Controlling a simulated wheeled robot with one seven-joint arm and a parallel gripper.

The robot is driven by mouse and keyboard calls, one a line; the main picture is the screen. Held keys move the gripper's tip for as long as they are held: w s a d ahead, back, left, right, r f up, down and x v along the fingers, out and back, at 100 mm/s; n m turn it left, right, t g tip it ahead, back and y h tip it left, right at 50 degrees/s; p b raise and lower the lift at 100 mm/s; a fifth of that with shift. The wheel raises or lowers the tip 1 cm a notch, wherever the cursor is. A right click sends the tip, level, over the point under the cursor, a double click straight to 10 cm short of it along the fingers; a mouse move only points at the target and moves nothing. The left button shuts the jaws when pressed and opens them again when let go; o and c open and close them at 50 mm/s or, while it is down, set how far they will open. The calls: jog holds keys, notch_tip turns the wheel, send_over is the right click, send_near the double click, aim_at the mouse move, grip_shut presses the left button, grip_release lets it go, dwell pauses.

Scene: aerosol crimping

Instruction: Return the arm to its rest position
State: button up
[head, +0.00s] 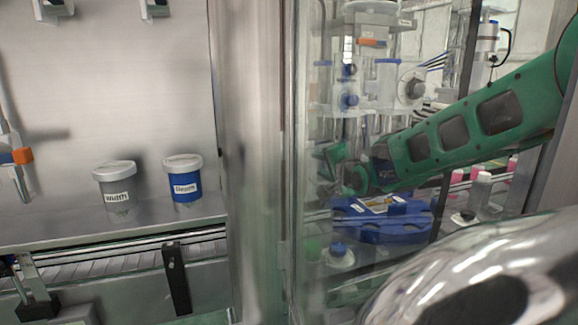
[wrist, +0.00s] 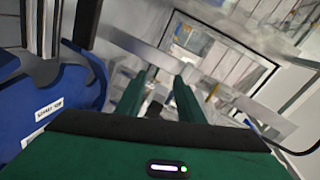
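My green arm reaches in from the right in the head view, and my gripper (head: 338,165) is at its left end, seen through the clear panel. It is above the blue star-wheel fixture (head: 405,226). In the wrist view the two green fingers of my gripper (wrist: 163,85) stand apart with nothing seen between them. The blue fixture (wrist: 60,112) shows at the left of the wrist view, close beside my gripper.
A clear panel (head: 300,130) with a metal post stands left of my arm. Crimping machinery (head: 372,60) hangs above my gripper. A grey "Width" cup (head: 116,188) and a blue "Depth" cup (head: 184,183) stand on a shelf at left. A rounded shiny surface fills the lower right.

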jog(key=s+d+f+n+g+h, duration=0.1)
jog(key=s+d+f+n+g, duration=0.35)
jog(key=s, duration=0.65)
jog(key=s+d+f+n+g+h, duration=0.1)
jog(key=s+d+f+n+g, duration=0.3)
jog(key=s, duration=0.8)
jog(key=s+d+f+n+g+h, duration=0.2)
jog(key=s+d+f+n, duration=0.3)
jog(key=s, duration=0.6)
jog(key=s+d+f+m+g, duration=0.2)
jog(key=s+d+m+g, duration=0.2)
jog(key=s+d+m, duration=0.4)
jog(key=s+d, duration=0.4)
jog(key=s, duration=0.4)
jog(key=shift+f+g+y, duration=0.3)
jog(key=shift+g, duration=0.05)
jog(key=shift+w+f, duration=0.25)
jog(key=shift+w, duration=0.4)
